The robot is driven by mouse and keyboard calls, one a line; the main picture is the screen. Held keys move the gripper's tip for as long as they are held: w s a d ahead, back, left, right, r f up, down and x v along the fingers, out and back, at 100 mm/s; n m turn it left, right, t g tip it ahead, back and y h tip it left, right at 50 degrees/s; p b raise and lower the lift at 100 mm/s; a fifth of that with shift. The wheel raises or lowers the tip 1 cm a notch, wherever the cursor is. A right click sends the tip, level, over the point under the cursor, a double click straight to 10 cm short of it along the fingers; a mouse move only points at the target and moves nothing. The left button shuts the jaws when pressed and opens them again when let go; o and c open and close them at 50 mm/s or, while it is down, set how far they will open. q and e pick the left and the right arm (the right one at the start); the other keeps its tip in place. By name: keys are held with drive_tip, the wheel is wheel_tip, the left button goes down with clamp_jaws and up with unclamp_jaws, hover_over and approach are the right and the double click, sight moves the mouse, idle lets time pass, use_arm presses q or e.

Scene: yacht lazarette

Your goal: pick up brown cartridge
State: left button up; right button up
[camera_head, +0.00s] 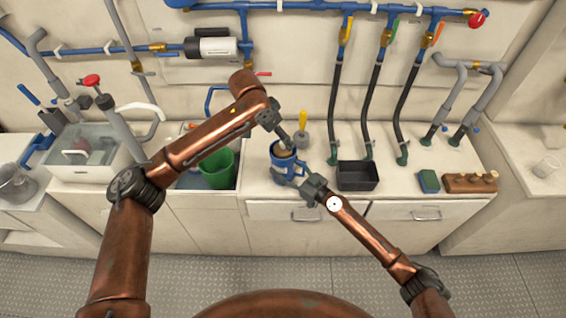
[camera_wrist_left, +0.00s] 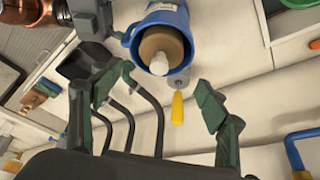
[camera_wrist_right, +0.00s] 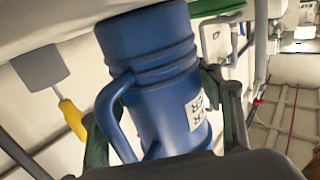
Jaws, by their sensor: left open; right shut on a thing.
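The brown cartridge (camera_head: 284,152) sits inside the blue filter housing (camera_head: 276,174), with its top showing at the open mouth. In the left wrist view the cartridge (camera_wrist_left: 155,45) has a pale knob in its middle, and the blue rim (camera_wrist_left: 182,22) surrounds it. My left gripper (camera_head: 284,141) is open just above the cartridge; its fingers (camera_wrist_left: 146,88) are apart with nothing between them. My right gripper (camera_head: 303,181) is shut on the housing. In the right wrist view the housing (camera_wrist_right: 160,80), with a side handle and a white label, is between the fingers. The cartridge is hidden there.
A yellow-handled tool with a grey base (camera_head: 302,130) stands just behind the housing. A green bucket (camera_head: 217,172) is left. Black hoses (camera_head: 369,105) hang behind.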

use_arm(q)
drive_tip(key=x, duration=0.5)
drive_tip(key=shift+s, duration=0.2)
drive_tip(key=c, duration=1.7)
wheel_tip(320, 180, up, 28)
drive_tip(key=shift+r, duration=0.1)
use_arm(e)
drive_tip(key=o, duration=1.5)
